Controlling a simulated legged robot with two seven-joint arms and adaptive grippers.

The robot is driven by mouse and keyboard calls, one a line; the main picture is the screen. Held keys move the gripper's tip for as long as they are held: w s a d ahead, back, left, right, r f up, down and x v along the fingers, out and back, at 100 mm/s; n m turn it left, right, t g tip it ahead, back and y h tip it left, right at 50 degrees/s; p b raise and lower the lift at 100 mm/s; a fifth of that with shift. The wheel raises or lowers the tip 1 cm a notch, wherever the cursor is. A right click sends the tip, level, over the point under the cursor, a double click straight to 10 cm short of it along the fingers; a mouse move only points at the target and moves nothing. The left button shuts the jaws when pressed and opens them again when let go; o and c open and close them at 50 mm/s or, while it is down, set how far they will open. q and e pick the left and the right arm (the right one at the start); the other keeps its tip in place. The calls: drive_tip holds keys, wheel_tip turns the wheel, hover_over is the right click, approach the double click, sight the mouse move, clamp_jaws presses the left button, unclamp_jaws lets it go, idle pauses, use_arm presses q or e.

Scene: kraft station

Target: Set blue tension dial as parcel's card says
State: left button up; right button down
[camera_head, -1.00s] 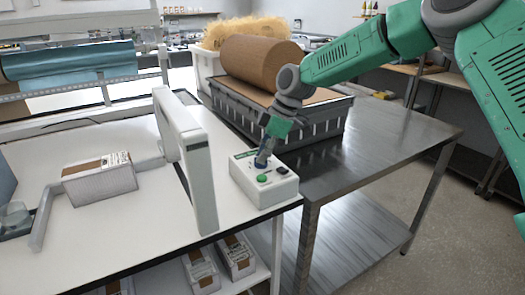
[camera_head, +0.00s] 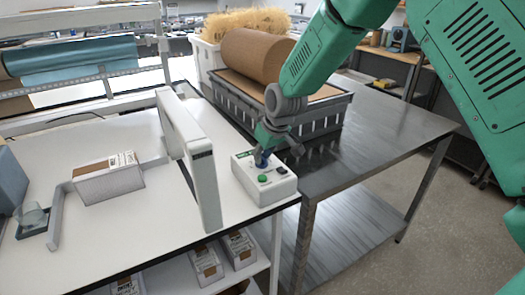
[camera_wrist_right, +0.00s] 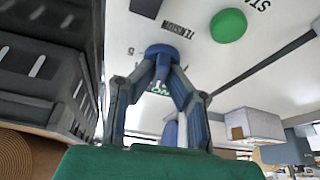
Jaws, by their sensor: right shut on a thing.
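The white control box (camera_head: 258,192) stands at the right end of the white bench. Its blue tension dial (camera_wrist_right: 162,51) shows from above in the right wrist view, beside the printed word TENSION and a 5. My right gripper (camera_wrist_right: 163,70) is shut on the dial, its fingers closing in around it; in the head view the gripper (camera_head: 262,154) reaches down and mostly hides the dial. The parcel (camera_head: 110,187) lies on the bench at the left with a white printed card (camera_head: 123,160) on top, too small to read. My left gripper is not in view.
The box also has a green button (camera_head: 262,178) and a black switch (camera_head: 281,170). A white upright frame (camera_head: 203,180) stands just left of the box. A grey crate (camera_head: 320,125) with a brown roll (camera_head: 256,57) sits behind on a metal table. More parcels (camera_head: 240,247) lie on the lower shelf.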

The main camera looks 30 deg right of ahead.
drive_tip(key=m+h+p, duration=0.1)
drive_tip(key=m, duration=0.1)
drive_tip(key=m+h+p, duration=0.1)
drive_tip(key=m, duration=0.2)
drive_tip(key=shift+a+p, duration=0.2)
drive_tip(key=shift+p, duration=0.1)
drive_tip(key=shift+f+m+g+h+p, duration=0.1)
drive_tip(key=shift+m+g+h+p, duration=0.25)
drive_tip(key=shift+m, duration=0.8)
drive_tip(key=shift+m+g+h+p, duration=0.25)
drive_tip(key=shift+m+h, duration=0.2)
drive_tip(key=shift+m, duration=0.7)
drive_tip(key=c, duration=1.6)
unclamp_jaws()
drive_tip(key=shift+w, duration=0.1)
drive_tip(key=shift+w+f, duration=0.1)
drive_tip(key=shift+r, duration=0.4)
drive_tip(key=v, duration=0.7)
drive_tip(key=shift+a+f, duration=0.15)
